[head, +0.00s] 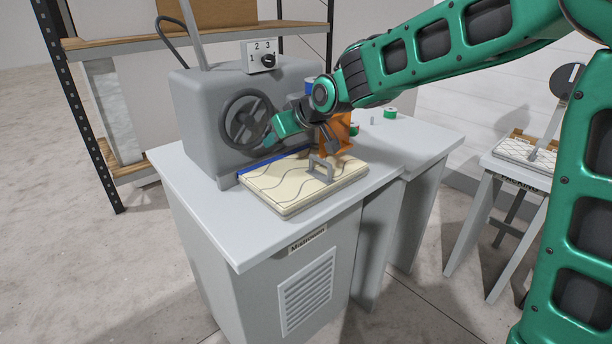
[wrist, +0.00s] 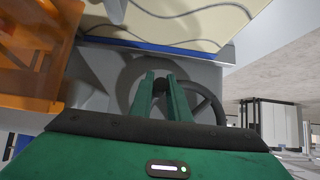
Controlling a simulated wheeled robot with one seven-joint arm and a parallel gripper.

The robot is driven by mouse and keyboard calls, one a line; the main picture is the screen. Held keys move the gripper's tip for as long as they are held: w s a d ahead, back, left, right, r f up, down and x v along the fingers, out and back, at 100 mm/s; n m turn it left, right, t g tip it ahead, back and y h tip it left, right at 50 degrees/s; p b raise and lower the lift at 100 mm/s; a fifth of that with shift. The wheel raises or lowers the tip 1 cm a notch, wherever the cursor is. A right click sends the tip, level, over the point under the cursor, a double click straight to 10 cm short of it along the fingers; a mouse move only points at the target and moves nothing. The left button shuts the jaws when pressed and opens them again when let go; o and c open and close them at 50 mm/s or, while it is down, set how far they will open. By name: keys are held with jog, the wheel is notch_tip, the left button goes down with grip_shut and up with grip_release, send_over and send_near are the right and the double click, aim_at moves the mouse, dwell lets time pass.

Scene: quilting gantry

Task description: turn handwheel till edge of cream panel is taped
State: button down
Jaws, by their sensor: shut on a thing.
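The dark handwheel (head: 240,128) is on the front of the grey machine housing, and its rim and spokes show in the wrist view (wrist: 212,104). My gripper (head: 268,142) is at the wheel's lower right. In the wrist view my gripper's two green fingers (wrist: 162,90) are closed around the wheel's dark crank knob (wrist: 160,87). The cream panel (head: 285,184), with wavy grey lines, lies flat on the worktop below the wheel. A blue strip (head: 262,164) runs along its machine-side edge; it also shows in the wrist view (wrist: 140,46). I cannot tell whether it is stuck to the panel.
A grey handle (head: 320,167) stands on the panel. An orange bracket (head: 338,138) stands just right of my gripper. Green-rimmed rolls (head: 390,113) sit behind on the worktop (head: 400,150). A numbered dial (head: 267,60) is above the wheel. A side table (head: 515,172) stands at right.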

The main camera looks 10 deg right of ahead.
jog(key=shift+s+a+f, duration=0.35)
jog(key=shift+a+f, duration=0.15)
jog(key=shift+f, duration=0.15)
jog(key=shift+s+a, duration=0.1)
jog(key=shift+a, duration=0.05)
jog(key=shift+s+a+f, duration=0.2)
jog(key=shift+s+a, duration=0.25)
jog(key=shift+a, duration=0.3)
jog(key=shift+s+a, duration=0.5)
jog(key=shift+a, duration=0.3)
